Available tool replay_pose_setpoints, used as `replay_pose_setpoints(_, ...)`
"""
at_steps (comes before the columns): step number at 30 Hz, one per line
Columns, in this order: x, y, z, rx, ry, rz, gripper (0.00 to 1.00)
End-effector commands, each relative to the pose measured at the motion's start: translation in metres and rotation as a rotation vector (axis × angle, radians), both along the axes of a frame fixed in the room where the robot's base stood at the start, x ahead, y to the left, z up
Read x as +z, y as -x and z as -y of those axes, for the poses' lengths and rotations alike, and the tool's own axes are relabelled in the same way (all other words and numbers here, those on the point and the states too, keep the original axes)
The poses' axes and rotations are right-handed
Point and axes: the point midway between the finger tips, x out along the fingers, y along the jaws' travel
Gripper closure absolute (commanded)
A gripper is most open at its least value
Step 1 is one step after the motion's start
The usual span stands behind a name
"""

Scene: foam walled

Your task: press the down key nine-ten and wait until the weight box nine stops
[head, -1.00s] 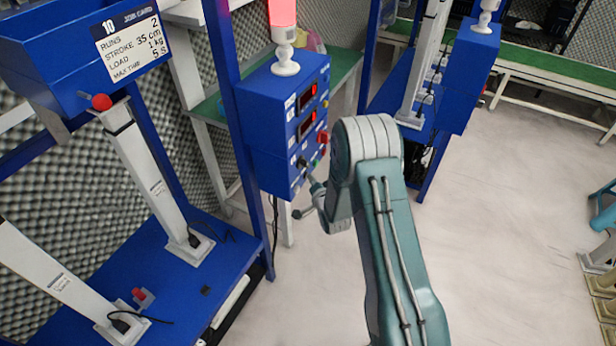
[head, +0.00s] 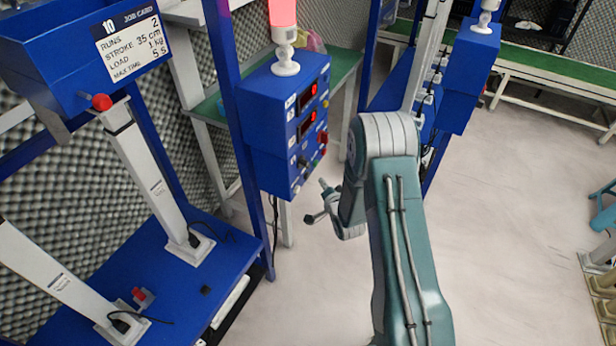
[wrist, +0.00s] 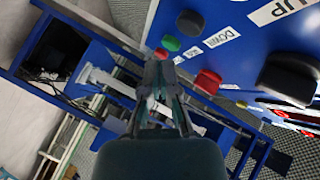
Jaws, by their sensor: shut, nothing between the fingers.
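The blue control box (head: 285,110) stands on a frame in the head view, with two red displays and several keys on its front. In the wrist view its panel (wrist: 232,65) shows a black key (wrist: 190,22), a green button (wrist: 170,43), a red button (wrist: 207,82) and a larger black control (wrist: 290,78). UP and DOWN labels are on the panel; I cannot tell which key is nine-ten. My gripper (head: 320,202) is shut and empty, in front of the box's lower part, apart from it. It also shows in the wrist view (wrist: 160,78). I cannot identify weight box nine.
A red lamp (head: 283,14) is lit on the control box. A blue box marked 10 with a job card (head: 131,37) is upper left, above a white column (head: 145,165). Blue frame posts flank the control box. Open pale floor (head: 510,220) lies to the right.

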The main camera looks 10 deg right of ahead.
Motion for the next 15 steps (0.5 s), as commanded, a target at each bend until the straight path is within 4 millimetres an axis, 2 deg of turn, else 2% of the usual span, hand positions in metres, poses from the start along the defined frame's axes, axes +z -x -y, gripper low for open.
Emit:
replay_pose_setpoints(7, 0.0, 0.013, 0.018, -0.002, 0.0, 0.0, 1.0)
replay_pose_setpoints(15, 0.0, 0.017, 0.023, 0.001, 0.0, -0.001, 1.0)
